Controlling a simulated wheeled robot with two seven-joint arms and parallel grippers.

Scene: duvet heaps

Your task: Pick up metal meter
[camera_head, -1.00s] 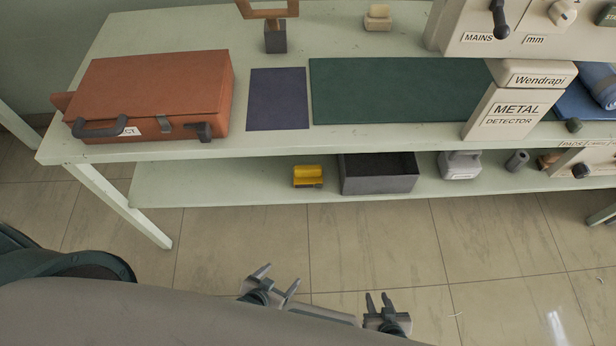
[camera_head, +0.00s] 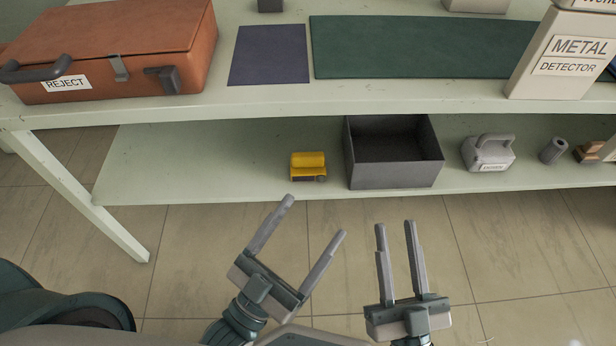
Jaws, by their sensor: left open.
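I cannot tell for sure which object is the metal meter. A grey handled block with a small label (camera_head: 488,154) stands on the lower shelf, right of an open dark box (camera_head: 392,180). Its label is too small to read. A small yellow object with a dark lower part (camera_head: 308,166) sits on the same shelf, left of the box. My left gripper (camera_head: 316,216) is open and empty, in front of the shelf below the yellow object. My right gripper (camera_head: 395,225) has its fingers a little apart with nothing between them, in front of the dark box.
A grey cylinder (camera_head: 553,151) lies right of the handled block. The upper table (camera_head: 270,101) carries an orange case marked REJECT (camera_head: 110,45), a purple mat (camera_head: 268,55), a green mat (camera_head: 420,48) and a metal detector (camera_head: 565,55). The lower shelf's left part is clear.

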